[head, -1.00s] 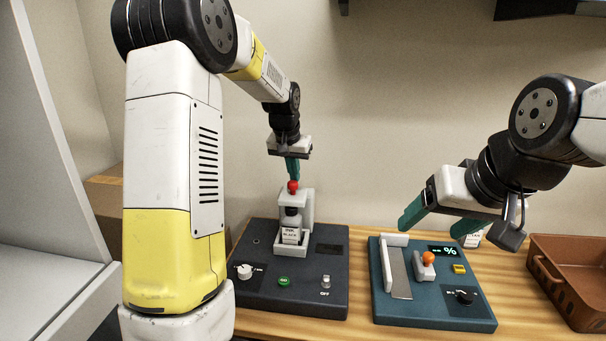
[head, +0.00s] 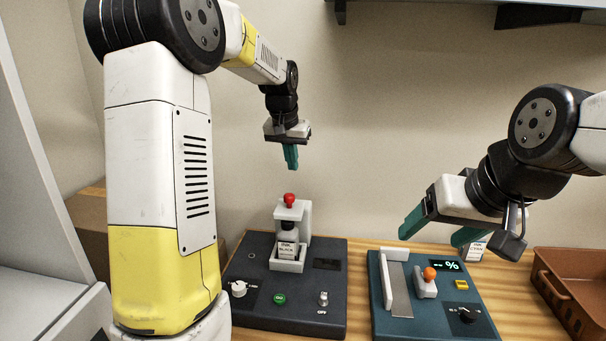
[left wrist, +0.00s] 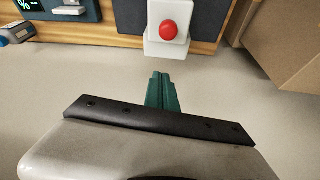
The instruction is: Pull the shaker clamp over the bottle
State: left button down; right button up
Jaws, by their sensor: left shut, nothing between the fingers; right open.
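The shaker (head: 297,318) is a dark box at the centre left with a grey clamp (head: 291,213) topped by a red knob (head: 289,200). A bottle labelled black ink (head: 287,247) stands in the holder under the clamp. The red knob also shows in the left wrist view (left wrist: 169,30). My left gripper (head: 291,168) is shut and empty, above the knob and apart from it. My right gripper (head: 430,232) is open and empty, above the back of the blue device.
A blue device (head: 440,318) with an orange knob (head: 429,274) and a display sits right of the shaker. A second bottle labelled cyan (head: 477,249) stands behind it, partly hidden by my right gripper. A brown tray (head: 566,290) is at the far right. A cardboard box (head: 92,225) is at the left.

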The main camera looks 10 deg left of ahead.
pick_arm(q)
jog(key=shift+v, duration=1.7)
jog(key=s+n+t+h, duration=0.1)
jog(key=s+t, duration=0.1)
jog(key=s, duration=2.8)
jog(key=shift+s+d+f+h, duration=0.25)
jog(key=shift+d+f+h, duration=0.05)
jog(key=shift+d+f, duration=0.2)
jog(key=shift+a, duration=0.1)
